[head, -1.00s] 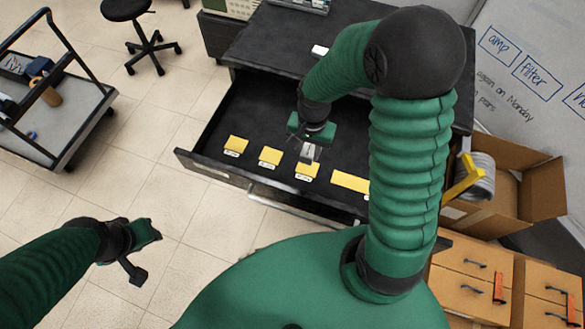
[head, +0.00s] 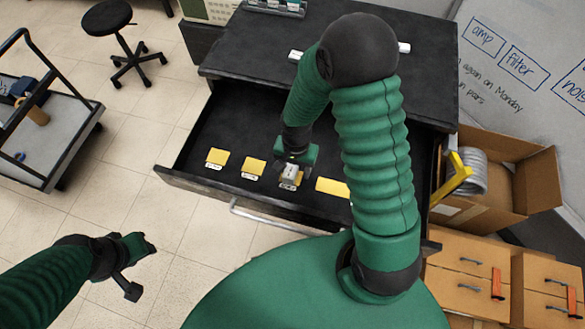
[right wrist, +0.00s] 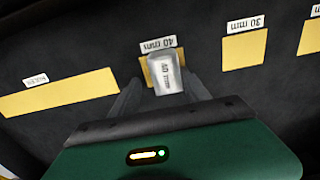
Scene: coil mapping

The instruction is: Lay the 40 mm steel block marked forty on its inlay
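The steel block marked 40 mm (right wrist: 166,73) is grey and shows between the two fingers of my right gripper (right wrist: 161,78). The fingers stand apart, with a gap between the left finger and the block. In the head view my right gripper (head: 291,168) is low in the open drawer, over the block (head: 289,172).
More yellow inlays lie in the drawer (head: 190,177), including the 30 mm one (right wrist: 245,47) and the long ruler one (right wrist: 60,93). The black cabinet top (head: 245,55) is behind. A cardboard box (head: 530,185) stands right, a trolley (head: 60,130) left.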

